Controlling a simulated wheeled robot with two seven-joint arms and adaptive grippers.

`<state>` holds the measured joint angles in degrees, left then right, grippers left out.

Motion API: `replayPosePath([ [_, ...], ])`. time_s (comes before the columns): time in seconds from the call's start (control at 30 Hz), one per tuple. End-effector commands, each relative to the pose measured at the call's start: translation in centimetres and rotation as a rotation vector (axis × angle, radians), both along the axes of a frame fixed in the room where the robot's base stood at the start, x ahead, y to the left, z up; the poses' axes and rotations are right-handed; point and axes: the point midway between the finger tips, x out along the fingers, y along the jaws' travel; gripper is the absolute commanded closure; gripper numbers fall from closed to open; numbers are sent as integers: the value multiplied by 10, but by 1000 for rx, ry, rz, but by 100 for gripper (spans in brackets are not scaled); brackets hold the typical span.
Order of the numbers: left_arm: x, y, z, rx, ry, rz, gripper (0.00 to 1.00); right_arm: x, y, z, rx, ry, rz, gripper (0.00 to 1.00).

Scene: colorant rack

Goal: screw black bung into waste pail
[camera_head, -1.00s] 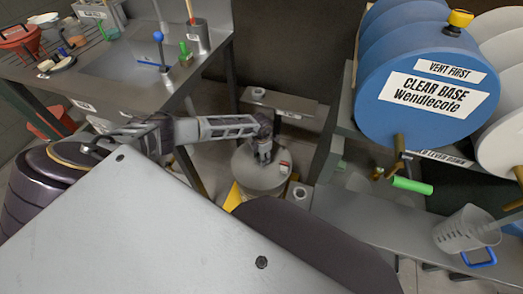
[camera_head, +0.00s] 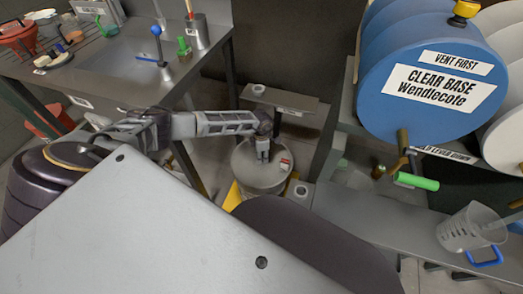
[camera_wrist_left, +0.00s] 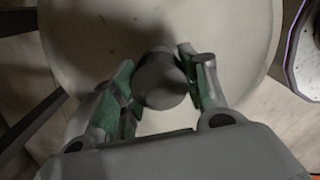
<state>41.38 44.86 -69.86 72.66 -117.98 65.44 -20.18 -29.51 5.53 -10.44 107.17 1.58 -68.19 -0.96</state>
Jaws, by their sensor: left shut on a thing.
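The waste pail (camera_head: 250,182) stands on the floor in the middle of the head view, grey with a round lid and a small red-and-white label on top. My left gripper (camera_head: 263,155) points down at the lid. In the left wrist view the gripper (camera_wrist_left: 160,82) is shut on the dark round bung (camera_wrist_left: 160,85), one finger on each side, above the pale lid (camera_wrist_left: 90,35). The bung hides what is under it, so I cannot tell how far it sits in an opening. My right gripper is not in view.
A low grey shelf (camera_head: 280,98) stands behind the pail. A steel bench (camera_head: 130,70) is at left. At right are a blue drum (camera_head: 415,110) marked CLEAR BASE, a green-handled lever (camera_head: 416,181) and a clear measuring jug (camera_head: 468,230) on a grey bench.

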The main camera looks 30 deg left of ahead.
Motion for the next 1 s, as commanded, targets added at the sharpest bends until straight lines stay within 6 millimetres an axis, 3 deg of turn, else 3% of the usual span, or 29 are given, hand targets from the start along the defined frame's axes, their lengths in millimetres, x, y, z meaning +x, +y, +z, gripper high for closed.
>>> replayPosePath([
  [1.0,1,1,-2,1,-2,-623,80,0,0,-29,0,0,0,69],
])
